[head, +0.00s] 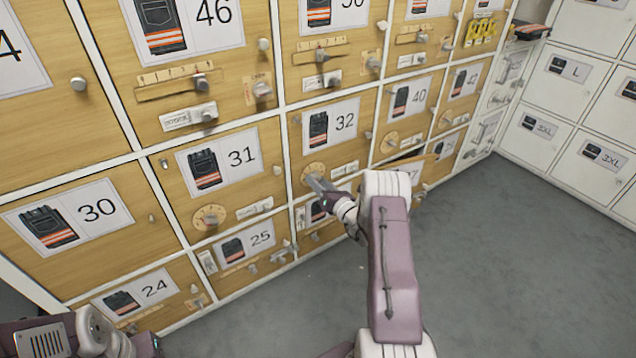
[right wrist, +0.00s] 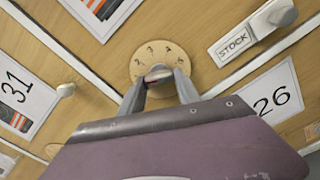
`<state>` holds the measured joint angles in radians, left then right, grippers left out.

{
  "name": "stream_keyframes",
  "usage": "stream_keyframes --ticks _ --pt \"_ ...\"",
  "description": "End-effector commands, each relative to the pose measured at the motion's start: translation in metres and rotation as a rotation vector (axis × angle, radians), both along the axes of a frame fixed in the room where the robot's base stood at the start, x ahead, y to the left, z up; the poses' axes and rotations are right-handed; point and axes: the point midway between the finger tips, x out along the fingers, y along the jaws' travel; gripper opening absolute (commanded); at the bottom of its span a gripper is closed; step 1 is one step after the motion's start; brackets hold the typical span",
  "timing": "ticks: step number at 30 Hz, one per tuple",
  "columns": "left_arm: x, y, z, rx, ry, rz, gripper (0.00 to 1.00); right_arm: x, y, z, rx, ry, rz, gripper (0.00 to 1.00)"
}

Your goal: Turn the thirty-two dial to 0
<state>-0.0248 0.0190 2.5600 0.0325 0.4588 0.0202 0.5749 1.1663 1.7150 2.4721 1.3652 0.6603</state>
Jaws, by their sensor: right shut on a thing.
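The thirty-two dial (head: 313,169) is a round pale disc with a grey knob on the wooden door marked 32 (head: 335,130). In the right wrist view the dial (right wrist: 153,50) shows several numerals around its rim, small and partly hidden. My right gripper (head: 316,181) is at the dial; the right wrist view shows its two fingers (right wrist: 160,78) shut on the knob between them. The fingers cover part of the disc, and I cannot tell which number the knob points to. Part of my left arm shows at the lower left, but not its fingers.
Door 31 (head: 228,158) has a similar dial (head: 208,217). A STOCK label (right wrist: 234,42) and a grey knob (right wrist: 275,16) sit beside the thirty-two dial. Door 37 (head: 428,168) appears ajar. White lockers (head: 575,85) stand at the right; the grey floor (head: 500,270) is clear.

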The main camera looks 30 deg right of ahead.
Motion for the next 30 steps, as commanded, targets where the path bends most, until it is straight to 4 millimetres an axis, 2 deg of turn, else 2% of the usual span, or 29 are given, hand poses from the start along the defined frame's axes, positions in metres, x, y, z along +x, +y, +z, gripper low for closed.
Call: stream_keyframes --ticks 5,21,30 --pt "0.0000 0.0000 0.0016 0.000 0.000 0.000 0.36 -0.0001 -0.0004 -0.0003 -0.082 -0.006 0.000 0.00" --pt "-0.0001 0.0000 0.0054 0.000 0.000 0.000 0.36 -0.0001 -0.0026 -0.0022 -0.495 -0.037 0.001 0.00" --pt "0.0000 0.0000 0.0059 0.000 0.000 0.000 0.36 -0.0001 -0.0033 -0.0027 -0.638 -0.048 0.001 0.00"
